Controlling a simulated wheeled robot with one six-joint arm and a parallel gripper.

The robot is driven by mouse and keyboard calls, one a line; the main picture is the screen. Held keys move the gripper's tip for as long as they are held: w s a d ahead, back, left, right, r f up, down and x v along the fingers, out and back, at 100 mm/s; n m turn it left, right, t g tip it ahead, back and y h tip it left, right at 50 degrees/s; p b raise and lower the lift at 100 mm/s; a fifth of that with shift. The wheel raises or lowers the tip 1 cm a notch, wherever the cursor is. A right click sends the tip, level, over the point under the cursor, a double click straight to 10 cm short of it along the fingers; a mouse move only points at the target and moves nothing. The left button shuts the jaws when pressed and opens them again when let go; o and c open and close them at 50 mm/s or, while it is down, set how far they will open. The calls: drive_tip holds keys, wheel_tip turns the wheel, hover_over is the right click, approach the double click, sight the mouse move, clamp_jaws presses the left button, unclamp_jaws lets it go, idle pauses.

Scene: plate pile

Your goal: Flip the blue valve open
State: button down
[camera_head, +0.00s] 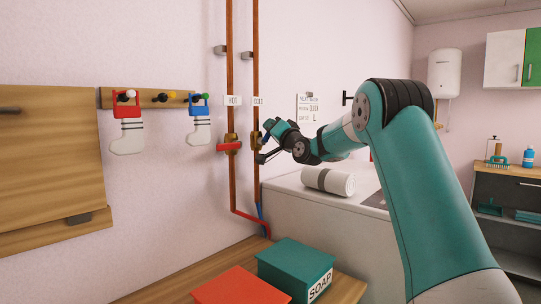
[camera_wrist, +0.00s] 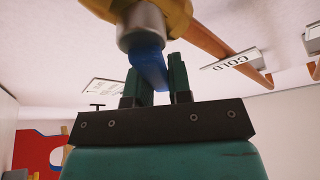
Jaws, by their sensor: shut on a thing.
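The blue valve handle (camera_wrist: 149,66) shows in the wrist view below a brass valve body (camera_wrist: 172,14). My gripper (camera_wrist: 160,74) is shut on the handle, with its dark green fingers on either side of it. In the head view my gripper (camera_head: 265,146) is at the brass valve on the right copper pipe (camera_head: 256,60), under the COLD label (camera_head: 258,101). It hides most of the handle there. The handle hangs away from the valve body toward my gripper in the wrist view; its exact angle to the pipe is hard to tell.
The red valve handle (camera_head: 229,146) lies across the left pipe under the HOT label (camera_head: 233,100), close beside my gripper. A red box (camera_head: 238,287) and a teal SOAP box (camera_head: 296,262) stand below. A rolled towel (camera_head: 328,180) lies on the white unit behind.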

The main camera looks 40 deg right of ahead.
sight(265, 137)
drive_tip(key=n+y+b, duration=0.1)
drive_tip(key=n+b, duration=0.1)
drive_tip(key=b, duration=0.1)
drive_tip(key=a+n+y+b, duration=0.1)
drive_tip(key=n+b, duration=0.2)
drive_tip(key=shift+s+a+t+y, duration=0.2)
drive_tip(key=shift+t+y, duration=0.2)
drive_tip(key=n+y+b, duration=0.1)
drive_tip(key=n, duration=0.1)
drive_tip(key=a+n+y+b, duration=0.1)
drive_tip(key=n+b, duration=0.1)
drive_tip(key=a+r+n+y+b, duration=0.1)
drive_tip(key=n+b, duration=0.1)
drive_tip(key=shift+s, duration=0.2)
drive_tip(key=shift+n, duration=0.3)
drive_tip(key=c, duration=1)
unclamp_jaws()
drive_tip(key=shift+c, duration=0.2)
drive_tip(key=b+v, duration=0.5)
drive_tip(key=v, duration=1.2)
drive_tip(key=shift+s+d, duration=0.2)
drive_tip(key=shift+r, duration=0.15)
